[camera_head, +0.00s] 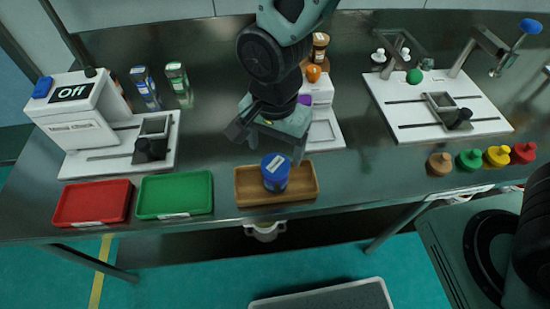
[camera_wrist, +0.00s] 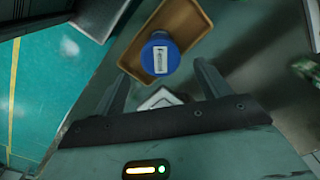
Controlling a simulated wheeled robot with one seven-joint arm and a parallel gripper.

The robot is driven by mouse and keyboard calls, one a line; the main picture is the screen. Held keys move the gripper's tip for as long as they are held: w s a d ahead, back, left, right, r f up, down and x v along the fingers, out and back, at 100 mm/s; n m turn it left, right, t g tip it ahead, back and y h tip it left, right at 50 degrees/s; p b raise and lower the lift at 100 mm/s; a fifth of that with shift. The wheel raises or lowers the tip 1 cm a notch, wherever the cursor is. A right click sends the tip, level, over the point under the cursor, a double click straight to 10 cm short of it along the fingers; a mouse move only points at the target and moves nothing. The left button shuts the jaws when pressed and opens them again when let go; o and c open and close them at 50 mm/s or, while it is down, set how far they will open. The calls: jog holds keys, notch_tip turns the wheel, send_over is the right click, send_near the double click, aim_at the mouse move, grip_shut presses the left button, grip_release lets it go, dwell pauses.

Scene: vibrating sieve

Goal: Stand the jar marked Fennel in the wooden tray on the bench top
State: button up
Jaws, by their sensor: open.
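A blue-lidded jar (camera_head: 275,172) with a pale label on its lid stands upright in the wooden tray (camera_head: 306,181) on the bench top; the lettering is too small to read. In the wrist view the jar (camera_wrist: 160,56) stands in the tray (camera_wrist: 190,18), ahead of the fingertips. My gripper (camera_head: 270,150) is above and just behind the jar, with its fingers apart and nothing between them. The fingers (camera_wrist: 162,78) also show in the wrist view, apart from the jar.
A red tray (camera_head: 93,203) and a green tray (camera_head: 175,195) lie left of the wooden tray. A white machine marked Off (camera_head: 75,105) stands at the left, another white unit (camera_head: 430,104) at the right. Several coloured knobbed pieces (camera_head: 469,160) stand near the right front edge.

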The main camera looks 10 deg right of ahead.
jog(key=shift+r, duration=1)
jog(key=s+d+r+n, duration=0.8)
jog(key=s+n, duration=0.3)
jog(key=n, duration=0.3)
jog(key=shift+d+r+n+y, duration=0.15)
jog(key=shift+r+n+y, duration=0.15)
jog(key=shift+n, duration=0.1)
